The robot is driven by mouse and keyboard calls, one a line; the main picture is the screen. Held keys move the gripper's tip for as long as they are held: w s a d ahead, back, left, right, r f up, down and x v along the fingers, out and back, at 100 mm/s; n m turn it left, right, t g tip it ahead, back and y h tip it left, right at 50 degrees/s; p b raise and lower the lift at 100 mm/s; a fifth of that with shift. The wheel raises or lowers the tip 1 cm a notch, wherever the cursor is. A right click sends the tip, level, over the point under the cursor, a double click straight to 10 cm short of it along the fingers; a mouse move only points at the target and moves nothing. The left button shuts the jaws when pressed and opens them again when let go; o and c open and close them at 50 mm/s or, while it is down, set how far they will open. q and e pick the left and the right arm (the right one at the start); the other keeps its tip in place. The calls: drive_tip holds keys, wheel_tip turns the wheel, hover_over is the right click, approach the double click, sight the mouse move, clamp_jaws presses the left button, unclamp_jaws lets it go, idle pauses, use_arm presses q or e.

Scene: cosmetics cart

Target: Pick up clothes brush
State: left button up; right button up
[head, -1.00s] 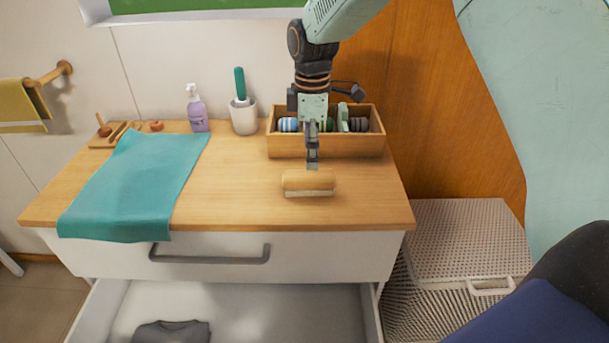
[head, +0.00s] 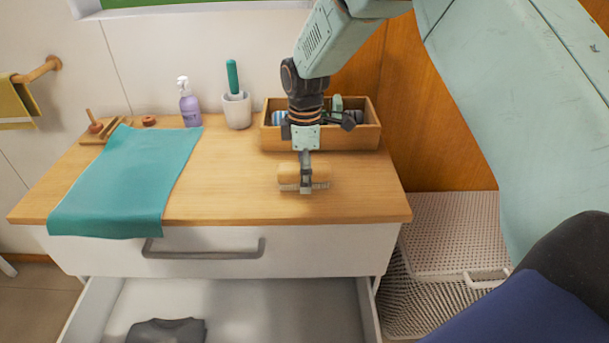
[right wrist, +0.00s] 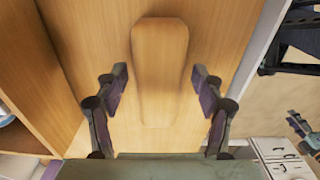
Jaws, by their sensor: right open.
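The clothes brush (head: 318,174) has a light wooden back and pale bristles below. It lies on the wooden top of the drawer unit, towards the front right. My right gripper (head: 305,188) is over the brush and hides its middle in the head view. In the right wrist view the brush's wooden back (right wrist: 159,70) lies between the two spread fingers of my right gripper (right wrist: 160,95). A gap shows on both sides, and the gripper is open. My left gripper is not in view.
A wooden box (head: 355,136) with rolled items stands just behind the brush. A teal cloth (head: 130,180) covers the left of the top (head: 225,190). A white cup (head: 237,112) and a purple bottle (head: 190,108) stand at the back. The lower drawer (head: 250,310) is open, with a grey cloth inside.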

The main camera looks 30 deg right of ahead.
drive_tip(key=shift+c, duration=1.4)
drive_tip(key=shift+w+a, duration=0.1)
drive_tip(key=shift+c, duration=1.4)
drive_tip(key=c, duration=0.6)
drive_tip(key=shift+c, duration=1)
wheel_tip(320, 180, up, 10)
drive_tip(key=shift+r+p, duration=0.1)
drive_tip(key=shift+p, duration=0.6)
